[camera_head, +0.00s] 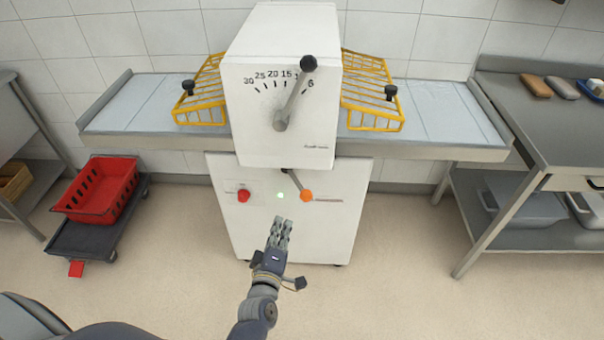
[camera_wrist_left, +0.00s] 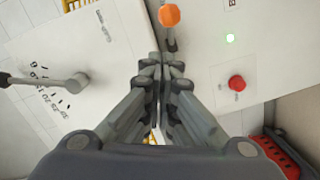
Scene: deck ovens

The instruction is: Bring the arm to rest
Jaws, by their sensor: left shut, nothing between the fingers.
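My left gripper (camera_head: 281,222) is in front of the lower cabinet of a white machine (camera_head: 284,95), below a lit green light (camera_head: 280,195). Its fingers are shut with nothing between them, as the left wrist view also shows (camera_wrist_left: 163,70). In the wrist view an orange knob (camera_wrist_left: 169,15) and a red button (camera_wrist_left: 237,83) lie beyond the fingertips, and the gripper looks apart from them. My right gripper is in neither view.
The machine has a dial lever (camera_head: 295,95) and yellow wire guards (camera_head: 372,95) over its side tables. A red crate (camera_head: 100,190) on a dolly stands at the left. A steel table (camera_head: 550,125) stands at the right. The floor between is clear.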

